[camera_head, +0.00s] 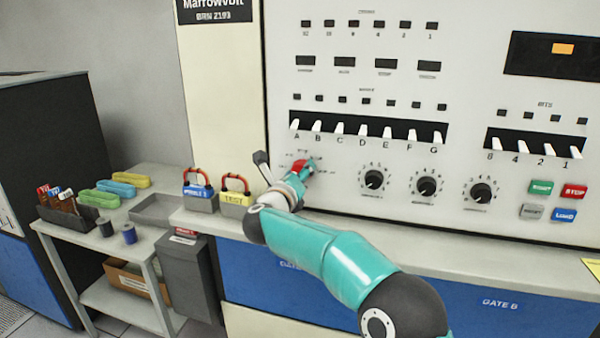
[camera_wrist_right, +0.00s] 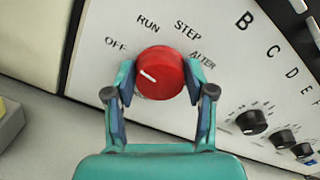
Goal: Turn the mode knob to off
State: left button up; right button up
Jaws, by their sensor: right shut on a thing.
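The red mode knob (camera_wrist_right: 168,70) is on the pale panel, with the labels OFF, RUN, STEP and ALTER in an arc around it. Its white pointer line is on the left part of its face and points left and slightly up, roughly to the OFF side. My right gripper (camera_wrist_right: 160,82) is shut on the knob, one finger on each side. In the head view the right gripper (camera_head: 302,168) is at the panel below switch A and partly covers the knob (camera_head: 299,165). My left gripper is not in view.
Three black knobs (camera_head: 426,186) are to the right on the panel, below a row of white switches (camera_head: 364,130). A side table (camera_head: 155,180) holds coloured bundles and spools.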

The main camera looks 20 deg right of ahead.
jog(key=shift+a+n, duration=0.15)
jog(key=shift+n, duration=0.95)
jog(key=o, duration=1.1)
jog(key=shift+o, duration=0.2)
jog(key=v, duration=1.2)
jog(key=shift+f, duration=0.2)
